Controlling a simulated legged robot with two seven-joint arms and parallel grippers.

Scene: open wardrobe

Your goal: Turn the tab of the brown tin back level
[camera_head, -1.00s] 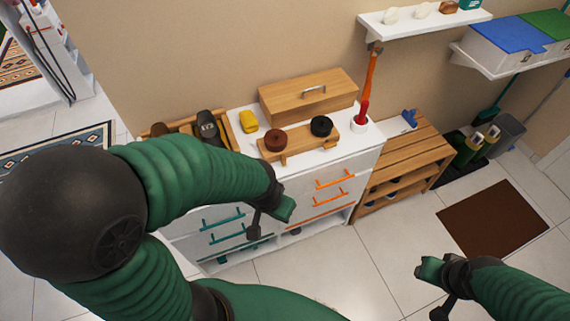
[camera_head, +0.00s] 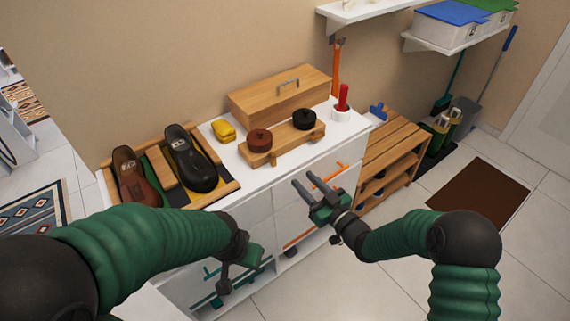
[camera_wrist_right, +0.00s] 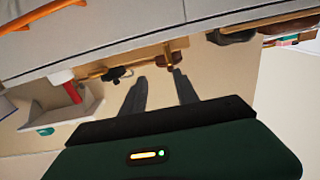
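The brown tin (camera_head: 259,141) stands on the left part of a small wooden stand (camera_head: 283,146) on the white cabinet top. A black tin (camera_head: 304,119) stands at the stand's right end. The brown tin's tab is too small to make out. My right gripper (camera_head: 304,185) is open and empty, in front of the cabinet's front edge, lower than the tins and apart from them. Its two fingers also show in the right wrist view (camera_wrist_right: 160,93). My left gripper (camera_head: 240,268) hangs low before the drawers; its fingers are not clear.
A wooden box (camera_head: 280,93) with a handle stands behind the stand. A yellow object (camera_head: 223,130) and a shoe rack with a brown shoe (camera_head: 135,178) and a black shoe (camera_head: 190,160) lie left. A red-handled item in a white cup (camera_head: 342,104) stands right.

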